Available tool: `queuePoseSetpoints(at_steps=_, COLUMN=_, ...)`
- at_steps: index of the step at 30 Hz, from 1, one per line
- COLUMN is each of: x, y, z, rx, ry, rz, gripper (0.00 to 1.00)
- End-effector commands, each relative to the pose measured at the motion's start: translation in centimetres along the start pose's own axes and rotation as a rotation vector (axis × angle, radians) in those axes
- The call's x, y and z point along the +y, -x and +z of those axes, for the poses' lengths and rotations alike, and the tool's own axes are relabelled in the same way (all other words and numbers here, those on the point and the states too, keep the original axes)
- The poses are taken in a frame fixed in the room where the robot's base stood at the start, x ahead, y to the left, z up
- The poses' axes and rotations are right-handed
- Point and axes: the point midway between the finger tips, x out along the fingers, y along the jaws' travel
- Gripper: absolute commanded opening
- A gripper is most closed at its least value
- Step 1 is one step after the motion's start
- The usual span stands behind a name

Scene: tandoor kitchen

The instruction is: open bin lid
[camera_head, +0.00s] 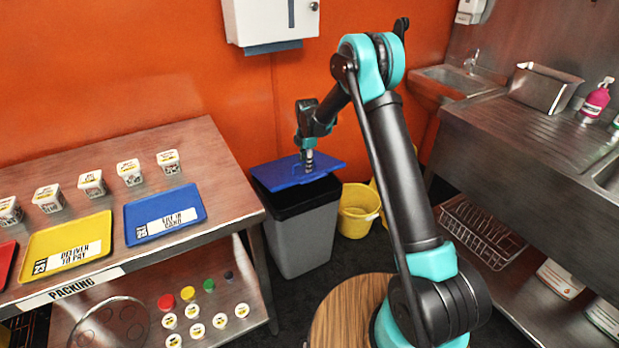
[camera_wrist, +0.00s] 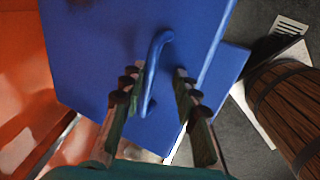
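The bin (camera_head: 300,240) is grey with a black rim and stands on the floor just right of the packing table in the head view. Its blue lid (camera_head: 288,178) lies over the top, with a black band showing below its front edge; I cannot tell whether it is fully seated. My gripper (camera_head: 308,162) points down at the lid from above. In the wrist view, the lid (camera_wrist: 95,50) fills the middle and carries a curved blue handle (camera_wrist: 154,62). My gripper (camera_wrist: 159,78) is open, with one finger on each side of the handle and visible gaps between.
A yellow bucket (camera_head: 357,212) stands right of the bin. The steel packing table (camera_head: 225,170) with trays and tubs is close on the left. An orange wall (camera_head: 150,60) and a white dispenser (camera_head: 270,22) are behind. A steel sink counter (camera_head: 530,135) is on the right.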

Motion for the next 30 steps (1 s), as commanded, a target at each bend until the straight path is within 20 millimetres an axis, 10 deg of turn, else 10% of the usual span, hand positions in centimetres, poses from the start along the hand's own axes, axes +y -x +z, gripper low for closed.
queuePoseSetpoints(at_steps=23, x=-2.0, y=-4.6, z=0.0, rx=0.0, ry=0.001, rz=0.111, gripper=0.31)
queuePoseSetpoints(at_steps=30, x=-2.1, y=-4.6, z=0.0, rx=0.0, ry=0.0, rz=0.109, gripper=0.04)
